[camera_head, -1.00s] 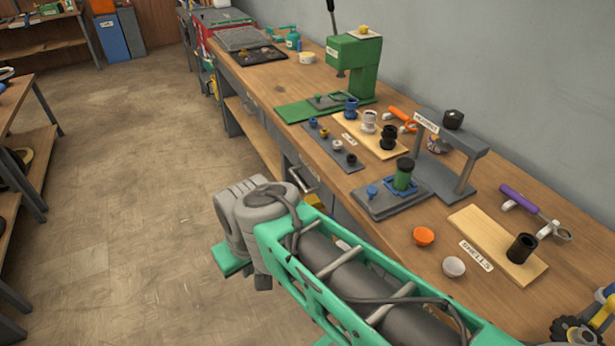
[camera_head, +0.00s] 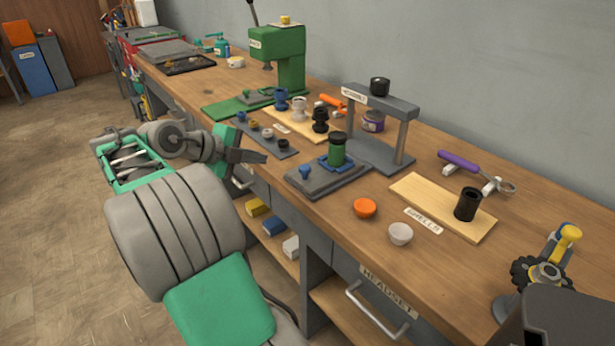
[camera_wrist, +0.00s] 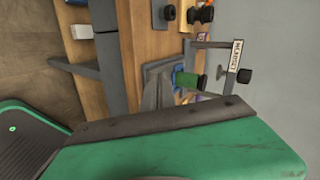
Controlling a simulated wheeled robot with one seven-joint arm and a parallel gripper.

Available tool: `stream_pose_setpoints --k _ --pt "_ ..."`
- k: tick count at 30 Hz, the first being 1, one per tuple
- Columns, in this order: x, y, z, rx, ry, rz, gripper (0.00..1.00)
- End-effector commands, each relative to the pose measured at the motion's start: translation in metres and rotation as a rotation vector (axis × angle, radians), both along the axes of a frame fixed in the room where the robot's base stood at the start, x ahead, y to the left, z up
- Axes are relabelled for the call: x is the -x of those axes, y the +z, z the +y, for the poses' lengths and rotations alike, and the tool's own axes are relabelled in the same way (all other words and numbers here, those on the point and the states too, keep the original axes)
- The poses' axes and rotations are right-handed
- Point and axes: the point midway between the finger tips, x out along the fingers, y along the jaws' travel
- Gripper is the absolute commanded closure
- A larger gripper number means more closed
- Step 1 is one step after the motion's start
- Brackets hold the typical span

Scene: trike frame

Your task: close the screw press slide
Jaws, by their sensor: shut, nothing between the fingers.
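The screw press is a grey gantry frame (camera_head: 405,110) with a black knob (camera_head: 380,86) on top, also seen sideways in the wrist view (camera_wrist: 244,76). Its slide, a flat grey plate (camera_head: 318,187), sits out in front of the frame, toward the bench's front edge. A blue cradle on it holds an upright green cylinder (camera_head: 337,150), also in the wrist view (camera_wrist: 186,80). A small blue knob (camera_head: 305,174) stands at the slide's front. My gripper (camera_head: 262,157) is shut and empty at the bench's front edge, left of the slide and apart from it.
A dark strip with small parts (camera_head: 262,136) lies just behind my gripper. A green arbor press (camera_head: 277,62) stands farther back. Orange (camera_head: 365,208) and white (camera_head: 400,233) cups and a shells board (camera_head: 440,205) lie to the right. Drawer handles stick out below the bench edge.

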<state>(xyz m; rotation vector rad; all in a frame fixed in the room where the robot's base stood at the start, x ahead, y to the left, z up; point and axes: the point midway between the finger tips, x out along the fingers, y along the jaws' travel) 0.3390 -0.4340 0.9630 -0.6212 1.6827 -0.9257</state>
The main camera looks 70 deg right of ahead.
Motion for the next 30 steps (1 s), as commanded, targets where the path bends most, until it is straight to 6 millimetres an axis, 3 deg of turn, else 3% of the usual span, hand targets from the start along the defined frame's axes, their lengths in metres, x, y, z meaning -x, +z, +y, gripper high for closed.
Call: stream_pose_setpoints --k 2,5,10,20,24,30 --pt "0.017 -0.005 -0.012 0.073 -0.136 -0.065 1.00" --pt "0.027 -0.002 -0.018 0.111 -0.198 -0.099 1.00" --pt "0.037 -0.014 -0.037 0.109 -0.199 -0.098 1.00" --pt "0.066 -0.050 -0.092 0.107 -0.197 -0.097 1.00" --pt "0.076 -0.048 -0.114 0.108 -0.195 -0.100 1.00" --pt "0.081 -0.049 -0.127 0.107 -0.191 -0.099 1.00"
